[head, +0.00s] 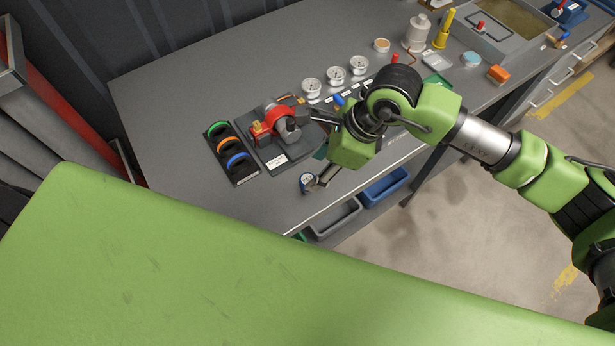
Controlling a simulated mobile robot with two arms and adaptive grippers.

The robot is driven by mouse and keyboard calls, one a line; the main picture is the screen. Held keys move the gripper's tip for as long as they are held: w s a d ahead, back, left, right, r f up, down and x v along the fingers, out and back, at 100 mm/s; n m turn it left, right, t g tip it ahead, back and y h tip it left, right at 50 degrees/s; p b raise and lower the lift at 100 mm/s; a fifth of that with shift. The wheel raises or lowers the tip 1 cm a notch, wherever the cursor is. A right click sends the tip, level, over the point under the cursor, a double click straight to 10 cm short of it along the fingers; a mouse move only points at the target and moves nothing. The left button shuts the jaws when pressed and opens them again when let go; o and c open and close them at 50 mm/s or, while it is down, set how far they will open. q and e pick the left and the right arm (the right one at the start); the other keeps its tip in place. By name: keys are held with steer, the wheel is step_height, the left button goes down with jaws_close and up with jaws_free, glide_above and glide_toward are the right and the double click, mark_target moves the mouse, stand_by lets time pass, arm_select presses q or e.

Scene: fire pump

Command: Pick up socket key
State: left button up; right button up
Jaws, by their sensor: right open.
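My right arm reaches in from the right over the workbench. I cannot make out the socket key for sure; the wrist and the green arm link hide part of the bench beside the pump. My left gripper is out of view.
A black tray with green, orange and blue rings (231,153) lies left of the pump. Three white gauges (335,76) stand behind it. The bench's left part (165,95) is clear.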

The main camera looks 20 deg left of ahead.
mark_target(308, 179)
steer(key=shift+a+f, duration=0.25)
steer(key=shift+f, duration=0.4)
steer(key=shift+s+a+f+p, duration=0.1)
steer(key=shift+f+p, duration=0.1)
steer(key=shift+p, duration=0.25)
steer(key=p+x, duration=0.2)
steer(key=x, duration=0.2)
steer(key=shift+f, duration=0.45)
steer(key=c, duration=1.1)
